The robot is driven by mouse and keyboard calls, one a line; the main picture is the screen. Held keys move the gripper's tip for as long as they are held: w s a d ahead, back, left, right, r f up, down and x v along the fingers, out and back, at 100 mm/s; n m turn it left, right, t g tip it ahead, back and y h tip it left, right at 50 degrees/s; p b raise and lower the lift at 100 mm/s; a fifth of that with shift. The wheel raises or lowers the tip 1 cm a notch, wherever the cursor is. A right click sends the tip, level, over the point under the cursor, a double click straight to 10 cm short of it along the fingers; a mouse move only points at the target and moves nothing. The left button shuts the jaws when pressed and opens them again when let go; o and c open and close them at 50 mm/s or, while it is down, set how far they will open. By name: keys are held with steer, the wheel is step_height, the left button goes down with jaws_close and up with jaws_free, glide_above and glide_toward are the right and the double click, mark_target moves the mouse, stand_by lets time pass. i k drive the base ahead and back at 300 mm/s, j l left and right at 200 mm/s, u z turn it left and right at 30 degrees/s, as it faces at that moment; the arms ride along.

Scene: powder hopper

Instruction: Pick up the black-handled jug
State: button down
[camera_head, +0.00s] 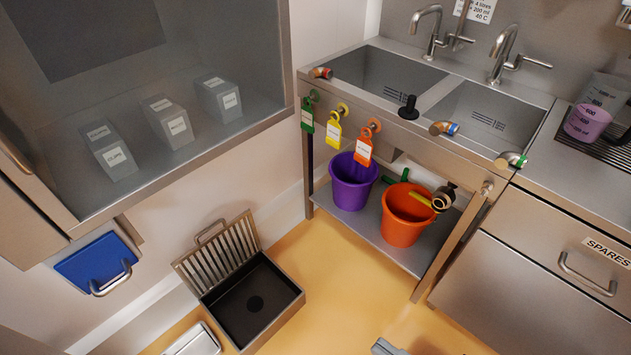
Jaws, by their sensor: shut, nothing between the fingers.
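A clear jug (594,107) with grey measuring marks stands at the right edge on the ribbed drainer beside the sinks. It holds pink liquid in its lower part. A dark piece at the picture's right edge beside it may be its black handle, but it is cut off and I cannot be sure. My gripper's fingers do not show. A small grey piece at the bottom edge may be part of my arm. Nothing of mine is near the jug.
The double steel sink (470,108) has taps behind it and tagged valves in front. Purple (352,182) and orange (405,214) buckets stand on the shelf below. A drawer unit (570,262) is right. An open floor drain box (255,303) sits left; the yellow floor between is mostly clear.

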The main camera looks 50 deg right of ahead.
mark_target(603, 97)
steer(key=z, duration=2.25)
